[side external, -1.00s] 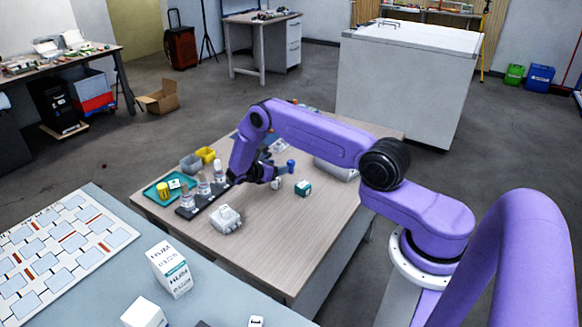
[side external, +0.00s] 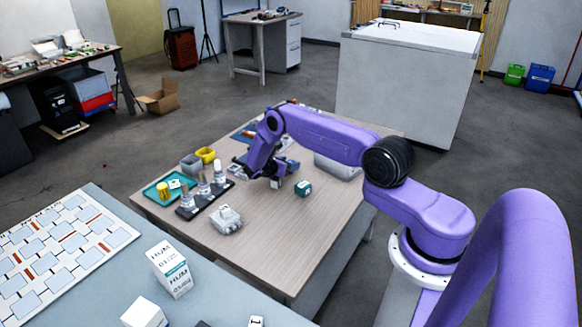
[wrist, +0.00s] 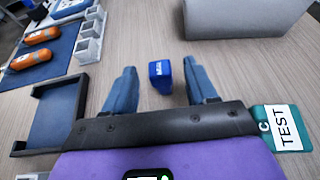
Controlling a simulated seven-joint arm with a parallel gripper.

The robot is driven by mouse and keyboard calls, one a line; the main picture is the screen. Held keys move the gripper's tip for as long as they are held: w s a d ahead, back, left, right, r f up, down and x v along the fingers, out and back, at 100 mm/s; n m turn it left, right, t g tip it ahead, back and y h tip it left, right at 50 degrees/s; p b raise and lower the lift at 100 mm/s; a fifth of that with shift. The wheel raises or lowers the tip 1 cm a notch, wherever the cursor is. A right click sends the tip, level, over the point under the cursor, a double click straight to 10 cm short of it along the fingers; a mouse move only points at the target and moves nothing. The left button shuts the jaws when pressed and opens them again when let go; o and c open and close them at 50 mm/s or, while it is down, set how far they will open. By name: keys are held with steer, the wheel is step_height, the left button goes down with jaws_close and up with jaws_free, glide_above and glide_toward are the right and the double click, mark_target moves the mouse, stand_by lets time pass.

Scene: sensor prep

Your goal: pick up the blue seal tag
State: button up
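My gripper (wrist: 160,66) is open, with a clear gap on both sides of the tag. In the side view my gripper (side external: 284,167) is low over the middle of the table, and I cannot make out the tag there for certain. Whether the fingertips are level with the tag is hard to tell.
A teal block labelled TEST (wrist: 284,128) lies close right of my gripper. A dark blue holder (wrist: 58,115) is close left, by grey blocks (wrist: 90,40) and orange parts (wrist: 35,60). A grey bin (wrist: 245,18) stands beyond. A vial rack (side external: 190,212) sits left in the side view.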

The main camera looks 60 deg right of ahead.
jaws_close()
steer(key=shift+r, duration=0.15)
